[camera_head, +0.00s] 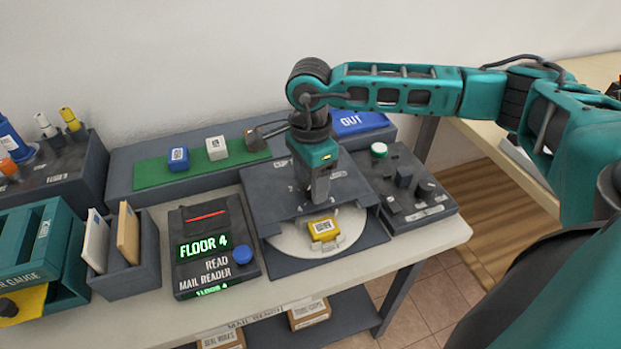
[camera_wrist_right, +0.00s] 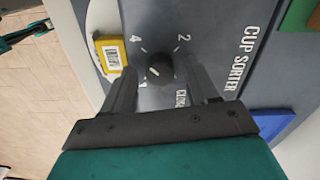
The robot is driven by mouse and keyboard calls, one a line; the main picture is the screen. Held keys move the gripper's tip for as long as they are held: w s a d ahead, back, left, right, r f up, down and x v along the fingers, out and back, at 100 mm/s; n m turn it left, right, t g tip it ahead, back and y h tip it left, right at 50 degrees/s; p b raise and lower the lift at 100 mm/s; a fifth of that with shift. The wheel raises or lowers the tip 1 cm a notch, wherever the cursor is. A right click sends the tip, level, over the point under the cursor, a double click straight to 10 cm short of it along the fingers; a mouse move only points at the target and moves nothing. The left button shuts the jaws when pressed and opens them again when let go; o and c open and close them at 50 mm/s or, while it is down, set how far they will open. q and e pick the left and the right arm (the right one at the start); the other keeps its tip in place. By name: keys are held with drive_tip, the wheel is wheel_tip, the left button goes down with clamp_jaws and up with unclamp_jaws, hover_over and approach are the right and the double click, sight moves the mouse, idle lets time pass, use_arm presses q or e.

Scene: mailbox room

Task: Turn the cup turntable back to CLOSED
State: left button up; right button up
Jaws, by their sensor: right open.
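The cup sorter (camera_head: 262,190) is a dark grey unit on the bench, lettered CUP SORTER in the right wrist view (camera_wrist_right: 252,75). Its round black knob (camera_wrist_right: 158,68) sits among the marks 4, 2, 1 and a partly hidden CLOSED. The knob's pale pointer line seems to point toward 1. The white turntable (camera_head: 350,232) shows at the sorter's front with a yellow labelled item (camera_head: 323,228) on it; this item also shows in the wrist view (camera_wrist_right: 111,56). My right gripper (camera_head: 317,190) is open above the sorter, its fingers either side of the knob, contact unclear.
The mail reader (camera_head: 215,245), showing FLOOR 4, stands left of the sorter. A control box (camera_head: 408,185) with a green button stands right. Behind are a green strip (camera_head: 150,172) with small blocks and a blue OUT tray (camera_head: 358,123). A bin with envelopes (camera_head: 135,275) is further left.

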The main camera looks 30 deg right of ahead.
drive_tip(key=shift+f, duration=0.25)
clamp_jaws()
idle(0.4)
